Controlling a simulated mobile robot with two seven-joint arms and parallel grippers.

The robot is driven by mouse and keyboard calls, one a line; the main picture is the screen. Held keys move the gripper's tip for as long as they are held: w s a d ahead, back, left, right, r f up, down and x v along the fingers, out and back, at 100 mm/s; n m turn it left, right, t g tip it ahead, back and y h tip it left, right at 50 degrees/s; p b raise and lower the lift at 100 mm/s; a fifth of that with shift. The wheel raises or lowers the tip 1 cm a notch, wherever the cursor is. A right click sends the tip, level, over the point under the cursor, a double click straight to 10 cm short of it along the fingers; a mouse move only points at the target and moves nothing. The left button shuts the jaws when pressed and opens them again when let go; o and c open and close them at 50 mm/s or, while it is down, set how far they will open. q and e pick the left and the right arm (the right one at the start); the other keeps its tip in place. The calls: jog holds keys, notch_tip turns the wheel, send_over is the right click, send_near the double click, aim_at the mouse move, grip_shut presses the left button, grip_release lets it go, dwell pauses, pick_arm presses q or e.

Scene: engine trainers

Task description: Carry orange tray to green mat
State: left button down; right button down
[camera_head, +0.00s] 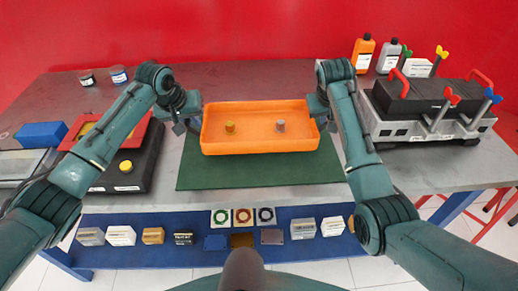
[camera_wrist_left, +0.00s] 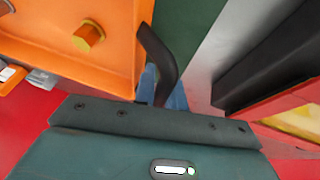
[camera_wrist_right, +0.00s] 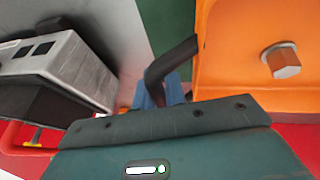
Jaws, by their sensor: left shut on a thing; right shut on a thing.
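The orange tray (camera_head: 260,146) is level over the back part of the green mat (camera_head: 260,173). I cannot tell whether it touches the mat or hangs just above it. A brass hex piece (camera_head: 230,127) and a grey hex piece (camera_head: 280,126) stand inside it. My left gripper (camera_head: 193,117) is shut on the tray's left handle, a dark bar (camera_wrist_left: 160,62) in the left wrist view. My right gripper (camera_head: 322,112) is shut on its right handle, a dark bar (camera_wrist_right: 170,62) in the right wrist view. The mat's far part is hidden by the tray.
A black case with a red lid (camera_head: 125,165) stands left of the mat. An engine block (camera_head: 425,108) with red handles stands to the right. Bottles (camera_head: 363,53) stand behind it. A blue shelf (camera_head: 200,257) with several small boxes runs along the front.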

dwell(0.4)
